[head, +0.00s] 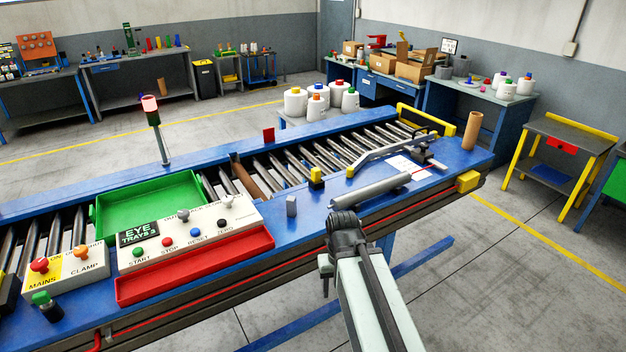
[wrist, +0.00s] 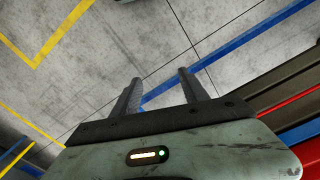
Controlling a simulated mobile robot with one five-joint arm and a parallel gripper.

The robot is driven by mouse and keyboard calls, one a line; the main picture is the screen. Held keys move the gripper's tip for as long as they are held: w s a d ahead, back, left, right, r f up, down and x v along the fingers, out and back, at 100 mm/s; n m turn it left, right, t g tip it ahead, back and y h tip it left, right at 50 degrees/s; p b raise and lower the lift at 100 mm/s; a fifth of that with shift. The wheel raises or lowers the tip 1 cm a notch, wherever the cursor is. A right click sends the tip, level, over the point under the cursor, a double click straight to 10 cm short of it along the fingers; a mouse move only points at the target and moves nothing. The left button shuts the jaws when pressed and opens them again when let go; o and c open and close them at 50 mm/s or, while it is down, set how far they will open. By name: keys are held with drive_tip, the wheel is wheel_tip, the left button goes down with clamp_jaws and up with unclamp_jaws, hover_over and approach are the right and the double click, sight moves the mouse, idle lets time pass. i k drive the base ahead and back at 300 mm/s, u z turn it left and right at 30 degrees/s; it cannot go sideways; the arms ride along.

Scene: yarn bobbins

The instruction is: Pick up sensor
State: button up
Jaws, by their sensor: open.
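No thing is plainly marked as the sensor. A small grey upright block (head: 291,206) stands on the blue conveyor rail, and a small yellow-and-black block (head: 316,180) stands behind it to the right; I cannot tell whether either is the sensor. My arm (head: 365,285) reaches up from the bottom in the head view, at the conveyor's front edge.
A red tray (head: 195,270), a control panel (head: 188,236) and a green tray (head: 150,210) are on the conveyor to the left. A grey cylinder (head: 368,191) lies on the rail, and a brown tube (head: 471,131) stands at the right end.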

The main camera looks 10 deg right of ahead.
sight(315, 172)
drive_tip(key=u, duration=3.95)
drive_tip(key=k, duration=2.55)
drive_tip(key=z, duration=1.45)
drive_tip(key=i, duration=0.95)
drive_tip(key=u, duration=0.05)
